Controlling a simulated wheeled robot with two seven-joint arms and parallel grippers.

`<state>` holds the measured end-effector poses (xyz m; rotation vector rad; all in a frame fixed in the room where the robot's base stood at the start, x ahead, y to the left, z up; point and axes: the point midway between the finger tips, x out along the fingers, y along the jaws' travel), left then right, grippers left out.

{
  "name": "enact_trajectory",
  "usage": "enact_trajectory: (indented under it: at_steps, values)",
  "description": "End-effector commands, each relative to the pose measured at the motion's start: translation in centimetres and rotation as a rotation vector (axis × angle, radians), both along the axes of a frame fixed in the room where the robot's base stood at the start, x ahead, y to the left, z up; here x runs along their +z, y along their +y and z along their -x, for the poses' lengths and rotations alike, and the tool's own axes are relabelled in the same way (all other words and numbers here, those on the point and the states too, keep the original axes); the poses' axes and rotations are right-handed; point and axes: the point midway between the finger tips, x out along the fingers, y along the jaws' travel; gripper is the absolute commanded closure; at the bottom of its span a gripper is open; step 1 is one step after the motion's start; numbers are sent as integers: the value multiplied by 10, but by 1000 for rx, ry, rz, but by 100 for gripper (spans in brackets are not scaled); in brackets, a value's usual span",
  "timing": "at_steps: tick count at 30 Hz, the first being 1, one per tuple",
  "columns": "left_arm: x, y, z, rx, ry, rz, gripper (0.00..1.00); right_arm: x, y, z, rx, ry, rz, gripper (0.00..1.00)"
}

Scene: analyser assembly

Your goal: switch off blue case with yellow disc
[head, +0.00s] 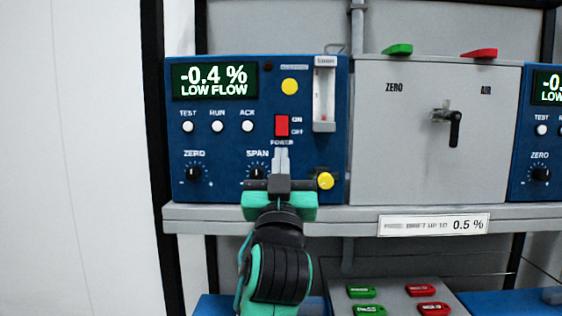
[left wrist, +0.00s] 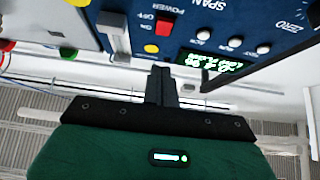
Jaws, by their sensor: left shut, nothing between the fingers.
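The blue case (head: 215,140) with the yellow disc (head: 289,86) stands on the shelf at the left. Its lit display (head: 214,81) reads -0.4 % LOW FLOW. Its red power switch (head: 281,125) sits below the disc, with ON marked above OFF beside it; I cannot tell which way it is tipped. My left gripper (head: 281,152) is shut and empty, its fingertips showing just below the switch, over the area under the POWER label. In the left wrist view the panel appears upside down, with the switch (left wrist: 165,27) above the fingertips (left wrist: 161,72). My right gripper is not in view.
A yellow knob (head: 325,180) and a black SPAN knob (head: 257,173) flank my gripper. A flow tube (head: 324,95) is right of the switch. A grey ZERO/AIR box (head: 425,160) and another blue case (head: 540,185) stand to the right, above the shelf edge (head: 300,218).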

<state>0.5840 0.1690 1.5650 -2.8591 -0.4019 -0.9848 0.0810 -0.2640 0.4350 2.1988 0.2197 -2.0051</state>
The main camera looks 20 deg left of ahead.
Motion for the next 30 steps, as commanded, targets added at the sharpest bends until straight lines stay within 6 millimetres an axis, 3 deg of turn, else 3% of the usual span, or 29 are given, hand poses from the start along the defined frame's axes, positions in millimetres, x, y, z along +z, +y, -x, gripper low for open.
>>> enact_trajectory:
  at_steps: [1,8,12,18,30]
  values:
    - [14,3,-9,4,2,-3,100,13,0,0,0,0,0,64]
    - [41,13,-43,3,2,-2,100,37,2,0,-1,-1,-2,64]
    - [34,19,-63,2,4,-2,100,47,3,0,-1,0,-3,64]
    - [30,23,-77,1,1,0,100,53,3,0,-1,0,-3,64]
    - [28,23,-79,0,0,1,100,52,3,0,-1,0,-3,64]
